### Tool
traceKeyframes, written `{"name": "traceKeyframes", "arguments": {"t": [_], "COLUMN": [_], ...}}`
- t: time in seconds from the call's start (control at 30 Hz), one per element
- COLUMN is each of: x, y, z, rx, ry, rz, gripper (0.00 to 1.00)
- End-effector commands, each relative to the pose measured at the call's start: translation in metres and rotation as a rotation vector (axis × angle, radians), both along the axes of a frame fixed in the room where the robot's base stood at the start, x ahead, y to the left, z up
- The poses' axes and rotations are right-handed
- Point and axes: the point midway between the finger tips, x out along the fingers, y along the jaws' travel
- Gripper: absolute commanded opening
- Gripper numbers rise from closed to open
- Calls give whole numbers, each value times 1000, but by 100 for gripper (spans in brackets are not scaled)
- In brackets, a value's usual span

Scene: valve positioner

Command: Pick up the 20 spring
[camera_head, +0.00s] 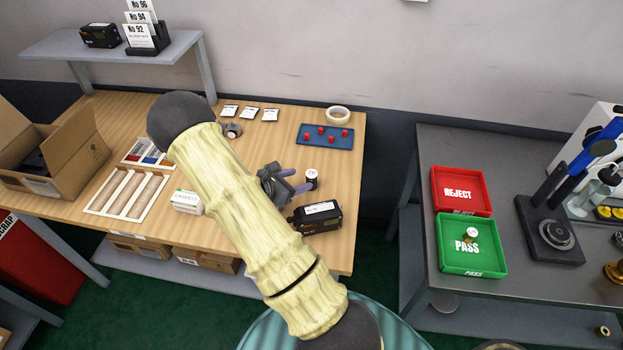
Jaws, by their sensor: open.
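My gripper (297,180) is open over the wooden table, its two purple fingers pointing right. A small dark cylinder with a white top (311,178) stands just beyond the fingertips, close to the lower finger. Its top carries a mark too small to read surely, so I cannot tell whether it is the 20 spring. Another small piece with a round white label (472,234) sits in the green PASS tray (488,261). Its mark is also unclear. My arm crosses the table and hides part of it.
A black labelled box (316,217) stands just below my gripper. A blue tray (340,140) with several red pieces and a tape roll (338,115) lie behind. A red REJECT tray (452,180) is on the grey table. A cardboard box (45,160) stands left.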

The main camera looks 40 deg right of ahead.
Motion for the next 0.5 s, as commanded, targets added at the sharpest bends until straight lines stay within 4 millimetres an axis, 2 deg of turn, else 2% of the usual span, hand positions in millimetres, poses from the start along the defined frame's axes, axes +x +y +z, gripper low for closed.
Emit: {"name": "traceKeyframes", "arguments": {"t": [0.1, 0.2, 0.5], "x": [-1, 0, 0], "y": [-19, -26, -27], "z": [-6, -10, -11], "rx": [0, 0, 0], "ry": [2, 1, 0], "rz": [-3, -2, -1], "gripper": [57, 57, 57]}}
